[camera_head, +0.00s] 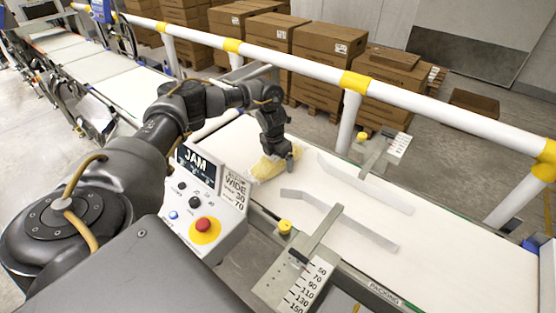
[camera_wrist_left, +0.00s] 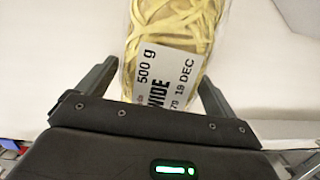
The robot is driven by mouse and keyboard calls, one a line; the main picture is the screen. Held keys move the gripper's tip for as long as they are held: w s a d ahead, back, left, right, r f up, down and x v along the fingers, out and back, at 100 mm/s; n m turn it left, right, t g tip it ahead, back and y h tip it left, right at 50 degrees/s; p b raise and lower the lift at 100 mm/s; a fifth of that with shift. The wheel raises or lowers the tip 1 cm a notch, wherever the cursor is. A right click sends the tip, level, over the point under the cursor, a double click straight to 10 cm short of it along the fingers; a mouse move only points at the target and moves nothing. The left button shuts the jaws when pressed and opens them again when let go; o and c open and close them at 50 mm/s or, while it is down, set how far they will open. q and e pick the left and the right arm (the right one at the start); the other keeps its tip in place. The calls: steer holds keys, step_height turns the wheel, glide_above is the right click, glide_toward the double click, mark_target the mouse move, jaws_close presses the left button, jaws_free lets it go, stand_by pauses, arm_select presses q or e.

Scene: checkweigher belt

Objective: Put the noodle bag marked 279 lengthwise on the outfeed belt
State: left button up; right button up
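The noodle bag (camera_head: 266,167) is a clear bag of yellow noodles lying on the white belt (camera_head: 336,170), beside the control box. My left gripper (camera_head: 290,158) is down at the bag's right end. In the left wrist view, the bag (camera_wrist_left: 172,35) runs up and away between the two fingers of the left gripper (camera_wrist_left: 160,80), one on each side. The fingers stand wide apart; I cannot tell whether they touch the bag. My right gripper is out of view.
Two grey guide rails, near (camera_head: 338,215) and far (camera_head: 365,187), stand on the belt right of the bag. A control box (camera_head: 207,200) reading "JAM" with a red button stands in front. A white and yellow railing (camera_head: 400,95) runs behind. The belt's right end is clear.

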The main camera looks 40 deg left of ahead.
arm_select(q)
steer(key=shift+w, duration=0.1)
steer(key=c, duration=1.1)
